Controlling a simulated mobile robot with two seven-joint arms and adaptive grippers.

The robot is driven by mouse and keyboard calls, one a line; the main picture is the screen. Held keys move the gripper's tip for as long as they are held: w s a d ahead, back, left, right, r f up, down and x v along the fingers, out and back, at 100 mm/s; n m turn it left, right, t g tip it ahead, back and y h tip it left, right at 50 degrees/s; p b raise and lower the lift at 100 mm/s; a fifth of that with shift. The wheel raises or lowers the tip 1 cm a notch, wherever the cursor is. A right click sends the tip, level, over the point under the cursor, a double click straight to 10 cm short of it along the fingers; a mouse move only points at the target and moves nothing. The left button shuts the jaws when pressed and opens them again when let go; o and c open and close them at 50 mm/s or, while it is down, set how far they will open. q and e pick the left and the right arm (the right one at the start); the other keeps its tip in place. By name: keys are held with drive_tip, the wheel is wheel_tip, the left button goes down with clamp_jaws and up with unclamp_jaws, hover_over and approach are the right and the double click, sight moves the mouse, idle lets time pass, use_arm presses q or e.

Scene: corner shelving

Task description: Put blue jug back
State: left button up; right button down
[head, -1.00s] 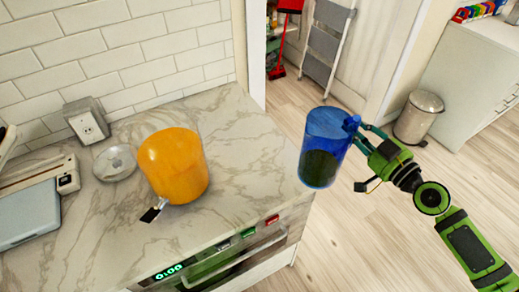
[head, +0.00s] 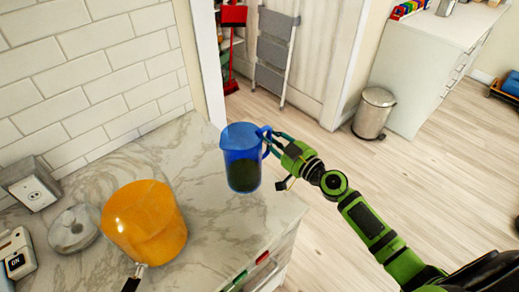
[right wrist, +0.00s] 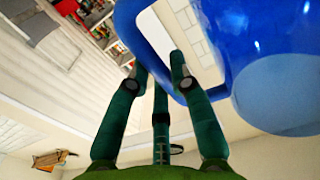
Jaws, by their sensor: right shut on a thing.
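The blue jug (head: 241,158) is translucent, with dark green contents in its lower part. In the head view it is upright in front of the marble counter (head: 190,150), near the right end. I cannot tell whether its base touches the counter. My right gripper (head: 271,141) is shut on the jug's handle, on its right side. In the right wrist view the gripper fingers (right wrist: 160,85) close around the blue handle, and the jug body (right wrist: 275,75) fills the upper right. My left gripper is not in view.
An orange pot (head: 146,222) with a handle stands on the counter left of the jug. A metal bin (head: 374,112) and white cabinet (head: 425,65) stand at the right. The floor between is clear.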

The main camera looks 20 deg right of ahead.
sight(268, 154)
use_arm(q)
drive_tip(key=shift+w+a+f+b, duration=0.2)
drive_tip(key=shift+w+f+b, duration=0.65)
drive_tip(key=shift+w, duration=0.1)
use_arm(e)
wheel_tip(268, 154, down, 6)
drive_tip(key=w+a, duration=0.2)
drive_tip(key=shift+w+r, duration=0.15)
drive_tip(key=shift+r, duration=0.1)
drive_tip(key=shift+f, duration=0.2)
drive_tip(key=c, duration=1.1)
unclamp_jaws()
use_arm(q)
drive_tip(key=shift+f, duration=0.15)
